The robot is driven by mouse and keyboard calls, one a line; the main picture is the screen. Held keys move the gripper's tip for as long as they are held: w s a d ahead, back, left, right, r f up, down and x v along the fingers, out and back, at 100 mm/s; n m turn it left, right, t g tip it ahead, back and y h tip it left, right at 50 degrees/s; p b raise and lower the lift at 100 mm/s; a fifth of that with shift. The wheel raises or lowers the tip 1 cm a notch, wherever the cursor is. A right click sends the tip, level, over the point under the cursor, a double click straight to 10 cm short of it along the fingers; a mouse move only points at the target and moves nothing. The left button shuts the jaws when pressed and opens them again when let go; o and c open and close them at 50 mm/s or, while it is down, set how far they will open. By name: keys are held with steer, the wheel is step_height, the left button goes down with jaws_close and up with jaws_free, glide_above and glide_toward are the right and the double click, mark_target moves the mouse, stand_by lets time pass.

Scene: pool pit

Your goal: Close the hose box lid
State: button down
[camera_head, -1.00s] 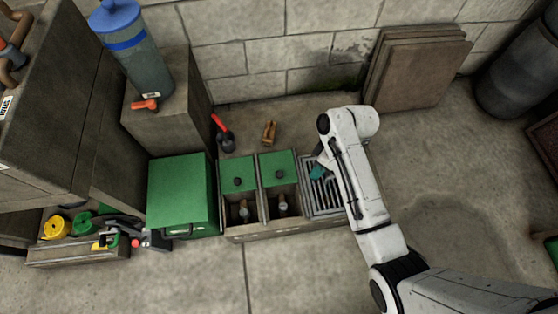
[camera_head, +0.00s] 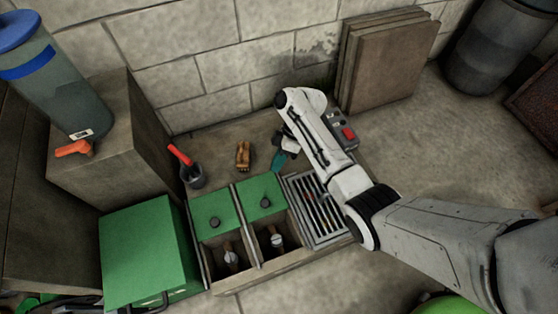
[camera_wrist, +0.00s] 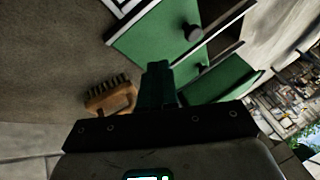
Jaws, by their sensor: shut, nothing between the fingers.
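A green box (camera_head: 150,245) with a handle at its front stands at the lower left in the head view. Its flat green top looks shut. Beside it are two compartments with open front halves and valves inside. Green panels with black knobs, the left panel (camera_head: 215,214) and the right panel (camera_head: 261,196), lie over their back halves. I cannot tell which is the hose box lid. My gripper (camera_head: 279,161) is shut and empty, just behind the right panel. In the wrist view, its teal fingers (camera_wrist: 158,85) are before a green panel (camera_wrist: 160,45) with a knob.
A wooden brush (camera_head: 243,155) and a red-handled tool in a dark pot (camera_head: 192,175) lie behind the compartments. A metal grate (camera_head: 318,212) is to their right. A concrete block (camera_head: 100,165) carries a blue-capped cylinder (camera_head: 45,75). Boards (camera_head: 385,60) lean on the wall.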

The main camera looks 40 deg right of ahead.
steer(key=b, duration=0.2)
glide_above(270, 195)
steer(key=w+d, duration=0.3)
step_height(270, 195, down, 5)
steer(key=shift+f, duration=0.1)
steer(key=shift+s+a+f+b, duration=0.15)
steer(key=shift+s+a+b, duration=0.25)
steer(key=shift+s+a, duration=1)
steer(key=shift+a, duration=0.05)
steer(key=shift+s, duration=0.1)
steer(key=shift+s+a, duration=0.15)
steer(key=shift+s, duration=0.1)
steer(key=s+a+p, duration=0.4)
steer(key=s+p, duration=0.6)
steer(key=s, duration=0.3)
steer(key=shift+a, duration=0.1)
